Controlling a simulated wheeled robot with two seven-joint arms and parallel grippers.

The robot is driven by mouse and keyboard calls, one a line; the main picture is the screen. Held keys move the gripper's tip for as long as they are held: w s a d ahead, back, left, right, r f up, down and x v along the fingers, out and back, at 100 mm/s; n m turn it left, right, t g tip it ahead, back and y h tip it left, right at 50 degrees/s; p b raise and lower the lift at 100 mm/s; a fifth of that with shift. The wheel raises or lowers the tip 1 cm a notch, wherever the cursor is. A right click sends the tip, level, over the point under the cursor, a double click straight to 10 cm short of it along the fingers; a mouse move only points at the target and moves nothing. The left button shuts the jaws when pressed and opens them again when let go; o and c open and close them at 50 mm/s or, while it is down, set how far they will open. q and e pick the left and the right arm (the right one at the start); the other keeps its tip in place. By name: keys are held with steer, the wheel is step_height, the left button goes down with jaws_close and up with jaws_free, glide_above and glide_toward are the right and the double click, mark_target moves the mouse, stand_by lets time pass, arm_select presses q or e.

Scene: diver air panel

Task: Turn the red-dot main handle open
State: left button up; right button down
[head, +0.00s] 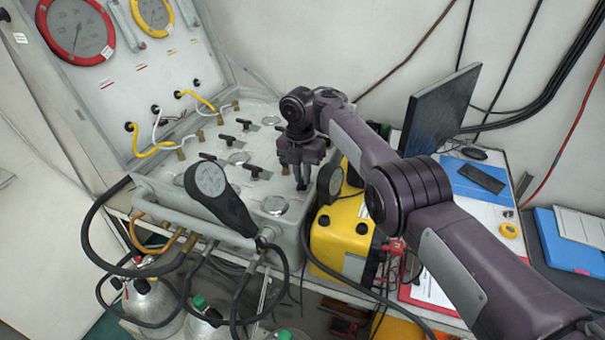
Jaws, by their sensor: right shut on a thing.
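The grey diver air panel (160,190) stands open on the left, its lid with gauges tilted up behind. Several black T-shaped handles (253,170) sit on its flat deck. My right gripper (301,185) points down at the deck's right edge and is shut on what appears to be a handle there. The fingers hide most of that handle, and I cannot make out a red dot or which way it is turned. My left gripper is not in view.
A black round gauge (211,180) stands up at the panel's front. A yellow case (340,230) is close on the right, with a monitor (440,110) behind. Hoses and gas cylinders (150,300) are below. Yellow and white hoses (155,150) cross the lid.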

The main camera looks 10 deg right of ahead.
steer(key=c, duration=1.5)
jaws_free()
steer(key=shift+o, duration=0.2)
steer(key=shift+w+a+r+b, duration=0.1)
steer(key=shift+r+b, duration=0.35)
steer(key=shift+r, duration=1.5)
steer(key=shift+a+r+b, duration=0.1)
steer(key=shift+r+b, duration=0.3)
steer(key=shift+r, duration=1.5)
